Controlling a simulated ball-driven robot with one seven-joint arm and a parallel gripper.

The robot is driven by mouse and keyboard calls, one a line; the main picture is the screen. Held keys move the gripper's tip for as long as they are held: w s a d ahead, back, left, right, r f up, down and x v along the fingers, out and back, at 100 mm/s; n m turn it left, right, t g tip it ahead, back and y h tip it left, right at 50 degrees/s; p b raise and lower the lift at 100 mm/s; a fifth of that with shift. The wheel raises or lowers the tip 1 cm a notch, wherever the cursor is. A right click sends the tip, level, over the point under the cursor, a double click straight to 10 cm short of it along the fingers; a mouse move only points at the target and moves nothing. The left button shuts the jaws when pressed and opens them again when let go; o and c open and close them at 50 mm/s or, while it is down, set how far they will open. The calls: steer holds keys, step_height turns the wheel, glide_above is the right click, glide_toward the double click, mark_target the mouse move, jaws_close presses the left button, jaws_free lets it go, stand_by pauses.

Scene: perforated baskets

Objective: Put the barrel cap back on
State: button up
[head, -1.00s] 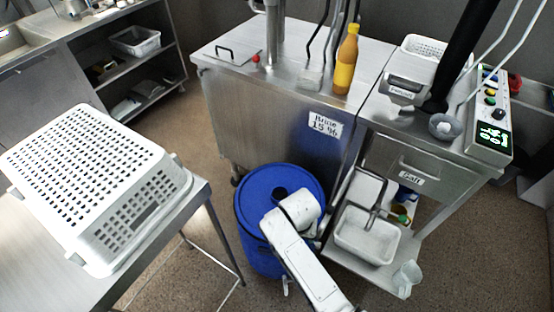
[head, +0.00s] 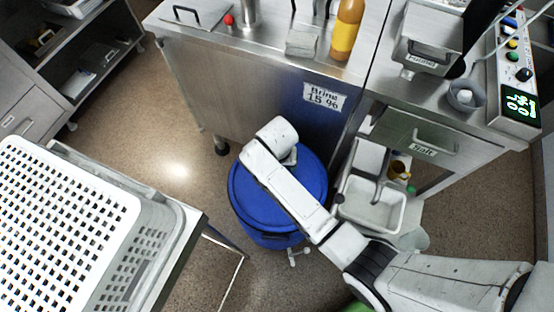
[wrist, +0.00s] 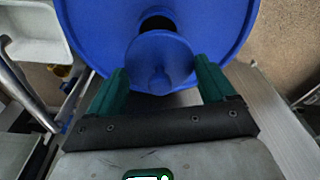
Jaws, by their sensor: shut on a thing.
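The blue barrel (head: 248,212) stands on the floor in front of the brine cabinet, under my arm in the head view. In the wrist view its blue lid (wrist: 90,30) fills the top, with a dark round opening (wrist: 157,22) partly showing. The round blue cap (wrist: 160,55), with a small knob, is held between the green fingers of my gripper (wrist: 160,70). The cap overlaps the near side of the opening in that view; its height above the lid is hard to tell. My arm hides the cap and opening in the head view.
A white perforated basket (head: 60,215) sits on a table at left. The brine cabinet (head: 240,85) stands behind the barrel. A shelf with a white tub (head: 372,205) is close on the barrel's right. Open floor (head: 180,150) lies to its left.

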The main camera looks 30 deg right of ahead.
steer(key=shift+f+b, duration=2.2)
steer(key=shift+f, duration=0.65)
steer(key=shift+p, duration=0.45)
steer(key=shift+f, duration=0.15)
stand_by(0.8)
steer(key=o, duration=1)
steer(key=shift+c, duration=0.2)
steer(key=shift+s, duration=0.1)
steer(key=shift+p, duration=0.3)
